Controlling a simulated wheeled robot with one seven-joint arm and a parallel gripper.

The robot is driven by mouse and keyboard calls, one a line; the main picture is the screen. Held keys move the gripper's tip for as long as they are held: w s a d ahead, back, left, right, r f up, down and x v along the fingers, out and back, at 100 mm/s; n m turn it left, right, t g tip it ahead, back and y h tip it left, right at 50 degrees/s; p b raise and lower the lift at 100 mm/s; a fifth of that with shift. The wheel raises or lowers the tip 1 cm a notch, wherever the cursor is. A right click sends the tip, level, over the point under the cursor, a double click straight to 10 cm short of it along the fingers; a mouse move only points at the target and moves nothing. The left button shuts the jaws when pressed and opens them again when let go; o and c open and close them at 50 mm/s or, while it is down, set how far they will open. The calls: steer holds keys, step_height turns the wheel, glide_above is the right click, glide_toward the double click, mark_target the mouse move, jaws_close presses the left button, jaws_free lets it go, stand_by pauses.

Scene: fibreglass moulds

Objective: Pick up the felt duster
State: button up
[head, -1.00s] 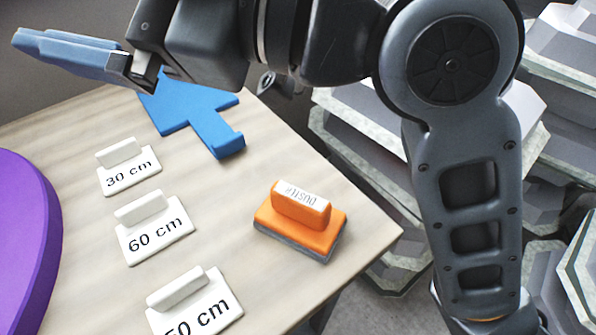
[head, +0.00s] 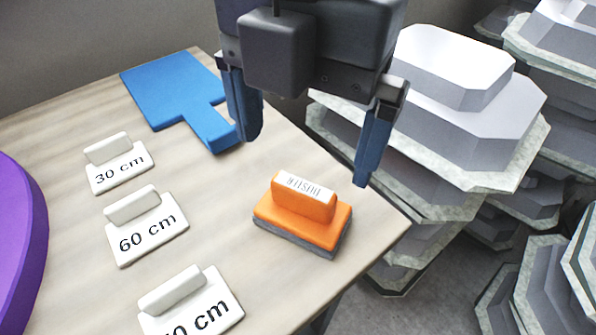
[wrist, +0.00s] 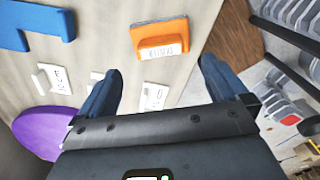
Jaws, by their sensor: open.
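The felt duster (head: 303,212) is an orange block with an upright orange grip, a white printed label on top and a grey felt underside. It lies on the table near its right edge. In the wrist view the duster (wrist: 160,40) is at the top middle, ahead of the fingers. My gripper (head: 305,160) points down with its two blue fingers spread wide, above and behind the duster in the head view. Nothing is between the fingers, and they do not touch the duster. The fingers also show in the wrist view (wrist: 158,80).
A blue T-shaped piece (head: 172,90) lies at the table's far side. White cards marked 30 cm (head: 120,172), 60 cm (head: 147,235) and a partly cut-off one (head: 192,308) stand left of the duster. A purple disc (head: 20,235) is at far left. Stacked grey-white moulds (head: 460,110) stand beyond the table.

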mark_target(303, 186)
steer(key=shift+d+f, duration=0.2)
steer(key=shift+f, duration=1)
steer(key=shift+a+f, duration=0.2)
steer(key=shift+f, duration=2.5)
steer(key=shift+c, duration=0.4)
steer(key=c, duration=1)
steer(key=shift+c, duration=0.2)
steer(key=shift+r, duration=0.15)
